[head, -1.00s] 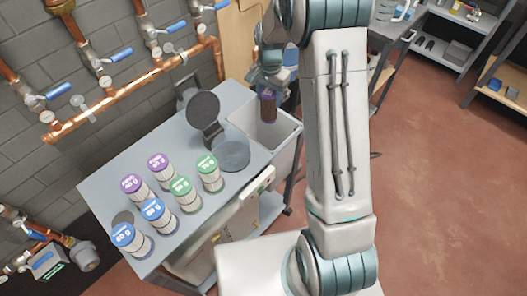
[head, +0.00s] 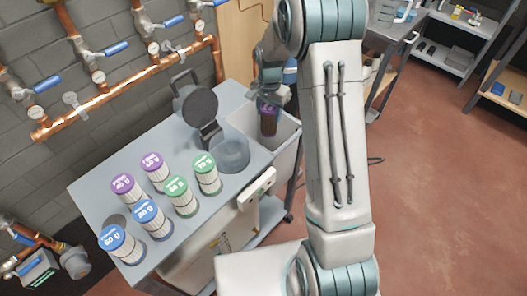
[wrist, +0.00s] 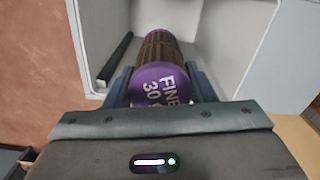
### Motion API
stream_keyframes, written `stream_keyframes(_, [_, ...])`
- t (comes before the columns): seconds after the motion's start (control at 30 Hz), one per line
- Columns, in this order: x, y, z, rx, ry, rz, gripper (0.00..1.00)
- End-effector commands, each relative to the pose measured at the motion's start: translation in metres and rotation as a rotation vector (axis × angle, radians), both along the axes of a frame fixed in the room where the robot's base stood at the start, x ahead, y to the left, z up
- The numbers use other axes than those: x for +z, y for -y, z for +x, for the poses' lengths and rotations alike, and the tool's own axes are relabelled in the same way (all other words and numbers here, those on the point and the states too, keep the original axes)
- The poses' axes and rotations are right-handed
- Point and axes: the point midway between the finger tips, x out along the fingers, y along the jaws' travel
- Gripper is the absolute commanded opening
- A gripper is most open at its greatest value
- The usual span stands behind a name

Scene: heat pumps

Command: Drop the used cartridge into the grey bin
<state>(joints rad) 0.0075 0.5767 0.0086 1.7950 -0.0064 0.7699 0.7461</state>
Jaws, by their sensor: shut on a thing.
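The used cartridge (head: 268,121) is brown and dirty with a purple cap. In the wrist view the cartridge (wrist: 160,85) shows its purple end, with lettering that reads in part "FINE 30", between the two fingers. My gripper (head: 268,102) is shut on it at the capped end; it also shows in the wrist view (wrist: 160,88). The cartridge points down into the opening of the grey bin (head: 285,138), which stands at the right end of the bench. In the wrist view the bin's pale walls (wrist: 225,35) surround the cartridge's far end. A dark bar lies inside the bin.
The grey bench (head: 95,196) holds several clean cartridges with purple, green and blue caps. A round housing (head: 232,153) with its dark lid (head: 200,106) raised stands beside the bin. Copper pipes (head: 130,92) with blue-handled valves run along the wall behind.

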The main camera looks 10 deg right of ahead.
Motion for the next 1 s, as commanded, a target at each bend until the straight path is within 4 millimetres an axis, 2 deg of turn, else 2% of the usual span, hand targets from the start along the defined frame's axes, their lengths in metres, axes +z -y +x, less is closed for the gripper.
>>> stream_keyframes(0.1, [0.001,0.0,0.0,0.0,0.0,0.0,0.23])
stream_keyframes(0.13, [0.001,0.0,0.0,0.0,0.0,0.0,0.58])
stream_keyframes(0.2, [0.001,0.0,0.0,0.0,0.0,0.0,0.75])
stream_keyframes(0.57, [0.005,0.0,0.0,0.0,0.001,0.0,0.75])
stream_keyframes(0.73, [0.031,0.0,0.0,0.001,0.004,0.0,0.75])
stream_keyframes(1.0, [0.094,-0.001,0.001,0.001,0.004,0.0,0.75])
